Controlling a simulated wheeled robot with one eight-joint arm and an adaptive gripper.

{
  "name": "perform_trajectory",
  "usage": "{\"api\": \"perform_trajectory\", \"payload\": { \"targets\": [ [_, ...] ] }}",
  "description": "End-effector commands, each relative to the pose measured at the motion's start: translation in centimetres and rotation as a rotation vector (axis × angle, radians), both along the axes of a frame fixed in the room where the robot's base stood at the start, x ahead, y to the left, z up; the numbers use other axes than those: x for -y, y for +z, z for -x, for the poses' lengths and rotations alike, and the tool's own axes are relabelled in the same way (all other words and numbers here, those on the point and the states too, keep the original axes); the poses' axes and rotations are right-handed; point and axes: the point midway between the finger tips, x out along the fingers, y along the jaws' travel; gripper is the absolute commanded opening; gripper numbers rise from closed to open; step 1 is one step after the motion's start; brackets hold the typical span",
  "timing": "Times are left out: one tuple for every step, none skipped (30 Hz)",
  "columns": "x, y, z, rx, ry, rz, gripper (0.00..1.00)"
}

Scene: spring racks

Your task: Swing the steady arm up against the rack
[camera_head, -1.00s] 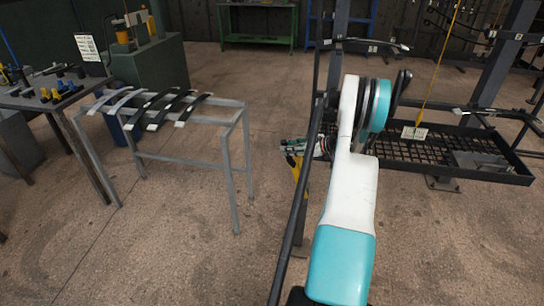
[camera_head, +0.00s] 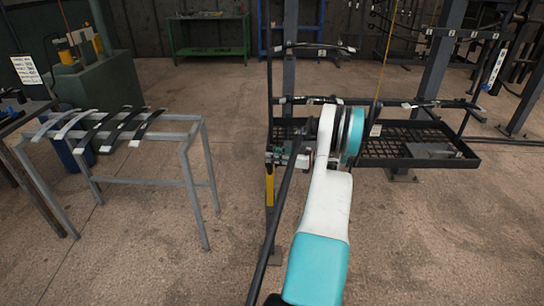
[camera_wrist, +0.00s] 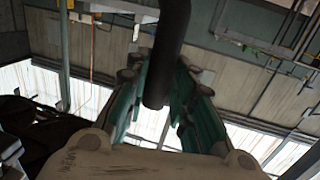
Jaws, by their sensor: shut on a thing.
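My gripper (camera_head: 282,159), with green finger pads, is shut around a dark bar near the rack's left upright; the wrist view shows the fingers (camera_wrist: 155,95) on both sides of the bar. I take this bar to be the steady arm (camera_wrist: 168,45); its rounded end shows between the pads. A yellow sleeve (camera_head: 270,186) hangs upright just below the gripper; whether it belongs to the held bar is unclear. The dark rack (camera_head: 269,85) stands behind, with curved leaf springs on it. My white and teal arm hides part of it.
A long dark bar (camera_head: 271,235) slants from the bottom edge up toward the rack, left of my arm. A mesh tray (camera_head: 400,146) extends right at the rack. A grey stand (camera_head: 190,150) with several leaf springs is at left. Floor between stand and rack is clear.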

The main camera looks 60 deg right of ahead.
Motion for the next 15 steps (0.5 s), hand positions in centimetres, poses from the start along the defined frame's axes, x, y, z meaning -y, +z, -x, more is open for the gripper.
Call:
{"api": "perform_trajectory", "payload": {
  "targets": [
    [0.15, -0.18, 0.35, -0.004, -0.005, 0.000, 0.00],
    [0.15, -0.19, 0.36, -0.004, -0.005, 0.000, 0.00],
    [0.16, -0.19, 0.38, -0.004, -0.005, 0.000, 0.00],
    [0.16, -0.20, 0.39, -0.004, -0.005, 0.000, 0.27],
    [0.17, -0.19, 0.39, -0.004, -0.005, 0.000, 0.34],
    [0.17, -0.18, 0.37, -0.004, -0.005, 0.000, 0.43],
    [0.15, -0.17, 0.34, -0.004, -0.005, 0.000, 0.43],
    [0.14, -0.17, 0.32, -0.004, -0.005, 0.000, 0.43],
    [0.13, -0.15, 0.28, -0.004, -0.004, 0.000, 0.43],
    [0.12, -0.14, 0.27, -0.003, -0.004, 0.000, 0.43],
    [0.11, -0.13, 0.25, -0.003, -0.004, 0.000, 0.43],
    [0.10, -0.13, 0.24, -0.003, -0.003, 0.000, 0.43],
    [0.10, -0.12, 0.23, -0.003, -0.003, 0.000, 0.43],
    [0.09, -0.11, 0.21, -0.003, -0.003, 0.000, 0.43],
    [0.10, -0.11, 0.22, -0.003, -0.003, 0.000, 0.43]
  ]
}}
